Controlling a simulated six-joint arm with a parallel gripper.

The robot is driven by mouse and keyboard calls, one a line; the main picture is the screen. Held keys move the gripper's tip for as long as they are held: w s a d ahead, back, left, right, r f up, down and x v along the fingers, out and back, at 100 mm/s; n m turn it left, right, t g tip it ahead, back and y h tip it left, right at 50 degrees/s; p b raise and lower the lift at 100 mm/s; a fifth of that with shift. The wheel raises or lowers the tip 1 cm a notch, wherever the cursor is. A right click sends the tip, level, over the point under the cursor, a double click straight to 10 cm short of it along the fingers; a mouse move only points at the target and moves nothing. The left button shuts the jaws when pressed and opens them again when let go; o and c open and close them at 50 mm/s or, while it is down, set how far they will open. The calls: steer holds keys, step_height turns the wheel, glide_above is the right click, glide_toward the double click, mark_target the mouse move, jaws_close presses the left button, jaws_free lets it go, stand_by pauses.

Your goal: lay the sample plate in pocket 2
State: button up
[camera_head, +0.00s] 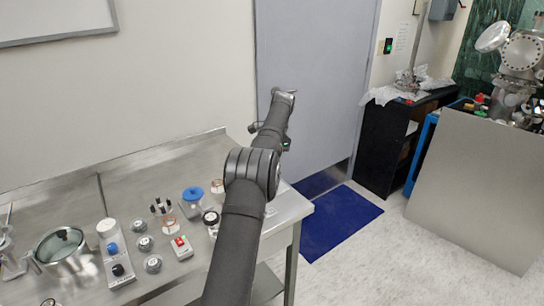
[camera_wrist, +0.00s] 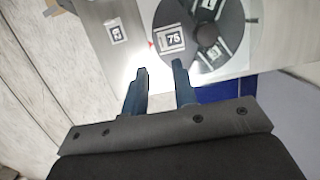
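In the wrist view my gripper (camera_wrist: 160,69) has its two dark fingers apart, with nothing visible between them. Beyond the fingertips is a round dark holder (camera_wrist: 235,20) with light areas between its dark parts. A light piece with a tag reading 75 (camera_wrist: 172,39) lies at the holder's near left edge, just past the fingertips and apart from them. I cannot tell whether this piece is the sample plate, nor which pocket is pocket 2. In the head view my arm reaches toward the grey door, and its fingers are too small to read.
In the wrist view a second tag (camera_wrist: 115,33) lies on a grey surface at upper left, and a small red mark (camera_wrist: 151,45) lies beside the holder. In the head view a steel bench (camera_head: 80,195) carries a glass-lidded pot (camera_head: 62,250), a blue-topped jar (camera_head: 193,200) and several small parts.

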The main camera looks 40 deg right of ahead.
steer(key=shift+v, duration=1.2)
steer(key=shift+f, duration=0.1)
steer(key=x, duration=1.2)
steer(key=shift+a+f, duration=0.1)
steer(key=shift+f, duration=0.1)
steer(key=shift+a+v, duration=0.25)
steer(key=shift+v, duration=0.9)
steer(key=shift+r, duration=0.4)
